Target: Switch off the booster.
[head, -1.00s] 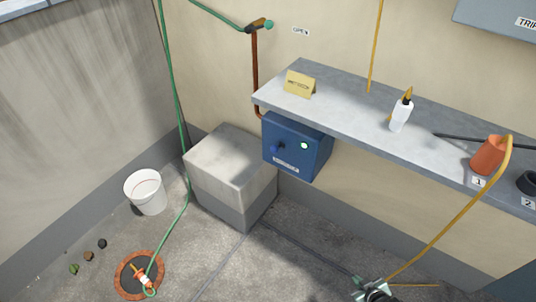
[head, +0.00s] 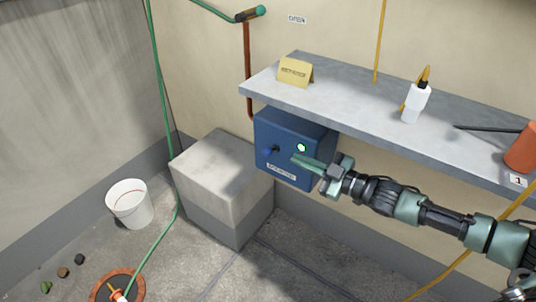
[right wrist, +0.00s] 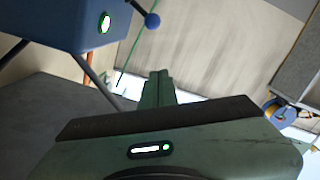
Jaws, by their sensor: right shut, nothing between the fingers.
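The booster is a blue box (head: 283,127) on the wall under the grey shelf. Its front has a lit green light (head: 301,147), a lever with a blue ball knob (head: 267,151) to the left, and a label plate below. My right gripper (head: 296,160) is shut and empty, its fingertips in front of the box, right of the knob and just below the light. I cannot tell whether they touch the box. In the right wrist view the box (right wrist: 60,22) is at top left, with the knob (right wrist: 152,20) beyond the closed fingers. My left gripper is not in view.
The shelf (head: 350,105) overhangs the box and holds a yellow card (head: 295,72), a white bottle (head: 415,103) and an orange cup (head: 522,150). A concrete block (head: 218,175) stands left below the box. A white bucket (head: 130,205) and a green hose (head: 161,90) are further left.

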